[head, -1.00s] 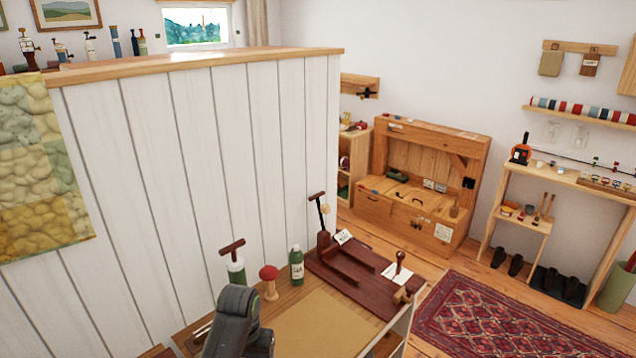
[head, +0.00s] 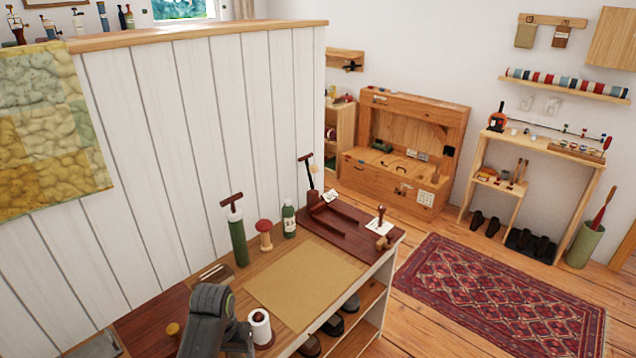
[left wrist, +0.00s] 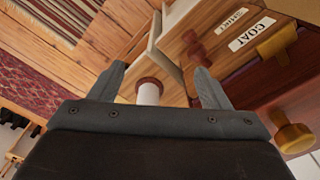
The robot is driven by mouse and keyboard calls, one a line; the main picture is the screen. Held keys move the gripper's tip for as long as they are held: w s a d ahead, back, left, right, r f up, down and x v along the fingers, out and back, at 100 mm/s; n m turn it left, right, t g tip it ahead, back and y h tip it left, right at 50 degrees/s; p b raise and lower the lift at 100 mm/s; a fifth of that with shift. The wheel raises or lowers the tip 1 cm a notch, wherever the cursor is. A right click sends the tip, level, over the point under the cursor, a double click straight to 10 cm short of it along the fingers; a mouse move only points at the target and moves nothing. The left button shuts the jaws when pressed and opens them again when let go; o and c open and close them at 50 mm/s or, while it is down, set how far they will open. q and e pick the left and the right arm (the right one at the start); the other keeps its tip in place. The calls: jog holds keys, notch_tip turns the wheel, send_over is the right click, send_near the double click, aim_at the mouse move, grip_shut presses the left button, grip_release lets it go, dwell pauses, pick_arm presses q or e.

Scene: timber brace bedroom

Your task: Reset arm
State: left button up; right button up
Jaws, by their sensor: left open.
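My left arm (head: 208,312) comes up at the bottom of the head view, above the front left of the workbench. Its jaws are not clear there. In the left wrist view my left gripper (left wrist: 160,70) is open, with two grey fingers spread apart. A white spool (left wrist: 148,93) with a brown end shows between and beyond the fingers; I cannot tell how far off it is. In the head view the white spool (head: 261,331) is just right of my arm. My right gripper is not in view.
The workbench holds a tan mat (head: 305,284), a green cylinder with a T-handle (head: 237,240), a red-topped spool (head: 265,238), a green bottle (head: 289,220) and a dark red tray (head: 345,226). A white plank partition (head: 200,150) stands behind. A red rug (head: 500,295) lies right. A brass knob (left wrist: 293,135) shows in the left wrist view.

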pick_arm(q)
jog(key=s+a+f+n+t, duration=0.1)
jog(key=s+a, duration=0.3)
jog(key=s, duration=0.4)
jog(key=s+a+f+t, duration=0.15)
jog(key=s+a, duration=0.25)
jog(key=s, duration=0.4)
jog(key=s+a+r+y, duration=0.25)
jog(key=s+r, duration=0.25)
jog(key=s, duration=0.7)
notch_tip(320, 180, down, 32)
jog(key=a+h+b, duration=0.1)
jog(key=a+b, duration=0.1)
jog(key=b, duration=0.6)
jog(key=s+f+g+b, duration=0.1)
jog(key=s+f+b, duration=0.2)
jog(key=s+f, duration=0.5)
jog(key=s+d+f+b, duration=0.1)
jog(key=s+f+b, duration=0.2)
jog(key=s+f, duration=0.4)
notch_tip(320, 180, down, 8)
jog(key=shift+s+d+r+g, duration=0.15)
jog(key=shift+s+g, duration=0.2)
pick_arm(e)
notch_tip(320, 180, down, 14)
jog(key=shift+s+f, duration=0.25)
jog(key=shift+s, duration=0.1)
pick_arm(q)
jog(key=shift+h, duration=0.25)
jog(key=shift+c, duration=0.4)
